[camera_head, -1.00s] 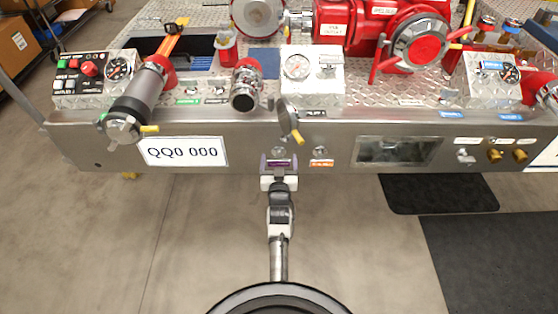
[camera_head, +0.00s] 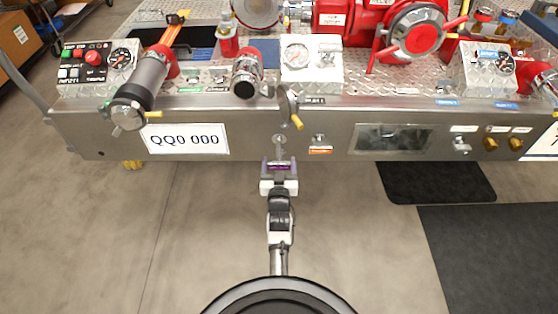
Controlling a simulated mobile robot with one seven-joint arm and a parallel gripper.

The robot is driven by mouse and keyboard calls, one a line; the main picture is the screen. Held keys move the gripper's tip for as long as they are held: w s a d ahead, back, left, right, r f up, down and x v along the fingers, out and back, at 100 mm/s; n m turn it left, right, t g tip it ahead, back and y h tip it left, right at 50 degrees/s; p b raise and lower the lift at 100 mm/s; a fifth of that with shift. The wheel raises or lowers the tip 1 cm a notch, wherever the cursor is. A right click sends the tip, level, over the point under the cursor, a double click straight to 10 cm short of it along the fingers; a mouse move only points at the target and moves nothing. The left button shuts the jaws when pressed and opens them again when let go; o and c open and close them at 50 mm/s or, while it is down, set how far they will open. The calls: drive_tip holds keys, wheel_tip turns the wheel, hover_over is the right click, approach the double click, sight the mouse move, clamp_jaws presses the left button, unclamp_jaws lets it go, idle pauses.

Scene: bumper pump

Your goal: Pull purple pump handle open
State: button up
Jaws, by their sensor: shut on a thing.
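The purple pump handle (camera_head: 279,168) is a small purple-labelled pull on the front face of the steel bumper, below the gauge box. A thin rod shows between it and the round fitting (camera_head: 279,140) on the bumper. My gripper (camera_head: 279,171) is shut on the handle, one finger on each side of its purple label. The handle stands out from the bumper face, toward me. The parts of the handle between the fingers are partly hidden.
A similar pull with an orange label (camera_head: 320,148) sits just right on the steel bumper (camera_head: 100,135). A yellow-tipped valve lever (camera_head: 291,110) hangs above. Dark mats (camera_head: 437,183) lie on the floor at right. The floor around my arm is clear.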

drive_tip(key=shift+s+f, duration=0.1)
drive_tip(key=shift+s, duration=0.05)
drive_tip(key=o, duration=1.4)
drive_tip(key=shift+s, duration=0.1)
